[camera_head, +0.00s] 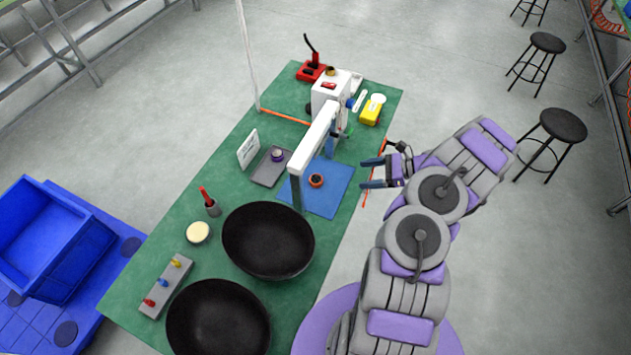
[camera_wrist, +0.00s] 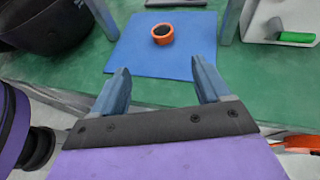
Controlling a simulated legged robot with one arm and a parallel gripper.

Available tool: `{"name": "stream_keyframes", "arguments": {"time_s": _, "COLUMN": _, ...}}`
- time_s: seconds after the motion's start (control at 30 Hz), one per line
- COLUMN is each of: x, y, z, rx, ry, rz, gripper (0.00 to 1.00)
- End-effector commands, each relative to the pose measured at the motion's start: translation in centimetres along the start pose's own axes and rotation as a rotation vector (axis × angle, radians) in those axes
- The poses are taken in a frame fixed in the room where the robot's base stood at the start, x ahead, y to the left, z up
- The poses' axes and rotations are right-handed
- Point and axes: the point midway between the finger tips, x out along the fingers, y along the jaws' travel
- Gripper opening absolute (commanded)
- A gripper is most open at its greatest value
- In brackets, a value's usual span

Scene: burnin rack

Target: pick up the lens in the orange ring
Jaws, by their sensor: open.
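The lens in the orange ring (camera_head: 316,181) lies on a blue mat (camera_head: 325,205) on the green bench. In the wrist view the orange ring (camera_wrist: 162,34) has a dark centre and sits near the top middle, on the blue mat (camera_wrist: 135,62). My gripper (camera_head: 362,174) is open and empty, to the right of the ring and just past the bench's right edge. In the wrist view my gripper's two blue fingers (camera_wrist: 160,85) are spread apart, with the ring beyond them, between their lines. Nothing touches the ring.
A white and grey frame (camera_head: 318,135) stands over the mat's left side, its post near the ring. Two large black bowls (camera_head: 268,240) stand nearer on the bench. A grey tray (camera_head: 268,170) lies left of the mat. A yellow box (camera_head: 371,112) sits behind. The mat's right part is clear.

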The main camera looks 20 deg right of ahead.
Motion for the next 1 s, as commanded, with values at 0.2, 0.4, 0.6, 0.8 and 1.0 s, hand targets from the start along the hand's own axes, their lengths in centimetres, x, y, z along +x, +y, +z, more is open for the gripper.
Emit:
{"name": "stream_keyframes", "arguments": {"time_s": 0.2, "x": 5.0, "y": 0.3, "z": 0.2, "rx": -0.002, "ry": 0.002, "rz": 0.005, "gripper": 0.76}}
{"name": "stream_keyframes", "arguments": {"time_s": 0.4, "x": 8.8, "y": 0.5, "z": 0.3, "rx": -0.003, "ry": 0.006, "rz": 0.005, "gripper": 0.76}}
{"name": "stream_keyframes", "arguments": {"time_s": 0.6, "x": 10.1, "y": 0.1, "z": 0.1, "rx": -0.002, "ry": 0.001, "rz": 0.001, "gripper": 0.76}}
{"name": "stream_keyframes", "arguments": {"time_s": 0.8, "x": 11.8, "y": -0.2, "z": -0.2, "rx": -0.003, "ry": 0.0, "rz": 0.004, "gripper": 0.76}}
{"name": "stream_keyframes", "arguments": {"time_s": 1.0, "x": 14.8, "y": -0.4, "z": -0.1, "rx": -0.002, "ry": 0.0, "rz": 0.005, "gripper": 0.76}}
